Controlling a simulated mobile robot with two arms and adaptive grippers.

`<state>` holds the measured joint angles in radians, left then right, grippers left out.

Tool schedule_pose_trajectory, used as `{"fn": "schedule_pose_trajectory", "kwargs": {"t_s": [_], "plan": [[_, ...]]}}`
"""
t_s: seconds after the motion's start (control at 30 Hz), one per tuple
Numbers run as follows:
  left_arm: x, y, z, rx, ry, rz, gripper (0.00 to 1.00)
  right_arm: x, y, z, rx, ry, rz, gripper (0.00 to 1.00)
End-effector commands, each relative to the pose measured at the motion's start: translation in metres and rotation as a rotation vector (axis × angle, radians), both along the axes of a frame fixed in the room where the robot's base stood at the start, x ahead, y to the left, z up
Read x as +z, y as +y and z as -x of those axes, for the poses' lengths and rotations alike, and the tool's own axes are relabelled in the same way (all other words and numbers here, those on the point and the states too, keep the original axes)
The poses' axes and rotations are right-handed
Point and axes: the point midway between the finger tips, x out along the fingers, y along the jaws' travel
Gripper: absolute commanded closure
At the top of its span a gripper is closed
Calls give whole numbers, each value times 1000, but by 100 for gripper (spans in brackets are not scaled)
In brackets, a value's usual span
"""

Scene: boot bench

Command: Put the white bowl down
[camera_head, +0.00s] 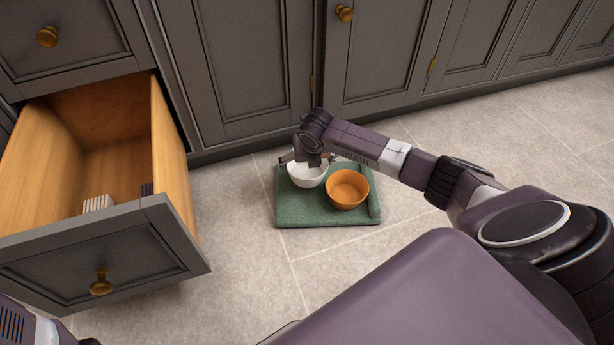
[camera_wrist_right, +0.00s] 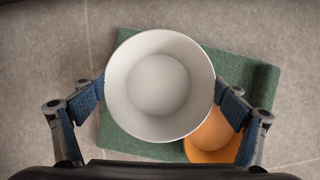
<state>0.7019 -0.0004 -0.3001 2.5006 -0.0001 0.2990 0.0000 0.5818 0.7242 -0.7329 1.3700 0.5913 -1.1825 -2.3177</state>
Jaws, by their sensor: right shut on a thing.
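The white bowl (camera_head: 307,178) is upright at the green mat's back left in the head view. It also fills the middle of the right wrist view (camera_wrist_right: 158,85), and looks empty. My right gripper (camera_head: 308,160) is shut on the bowl, with one finger pad on each side of it (camera_wrist_right: 160,92). I cannot tell whether the bowl touches the mat. An orange bowl (camera_head: 347,189) sits on the green mat (camera_head: 300,217) just right of the white bowl. In the wrist view the orange bowl (camera_wrist_right: 209,140) is partly hidden behind the white bowl. My left gripper is not in view.
An open drawer (camera_head: 160,215) juts out at the left, with a white item (camera_head: 97,204) inside. Grey cabinets (camera_head: 240,80) stand behind the mat. The tiled floor (camera_head: 235,235) is clear around the mat.

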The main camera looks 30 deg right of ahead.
Motion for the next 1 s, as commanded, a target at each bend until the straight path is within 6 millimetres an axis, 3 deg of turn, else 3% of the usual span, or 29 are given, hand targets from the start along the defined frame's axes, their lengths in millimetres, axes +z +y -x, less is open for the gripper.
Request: {"fn": "schedule_pose_trajectory", "kwargs": {"t_s": [0.33,0.7,0.73,0.8,1.0], "plan": [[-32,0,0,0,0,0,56,-42,1,0,0,0,-1,40],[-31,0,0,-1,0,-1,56,-43,0,0,0,0,0,40],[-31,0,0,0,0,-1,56,-43,0,0,1,1,0,6],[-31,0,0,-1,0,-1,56,-43,0,0,1,1,0,0],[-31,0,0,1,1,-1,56,-43,0,0,0,1,0,0]]}}
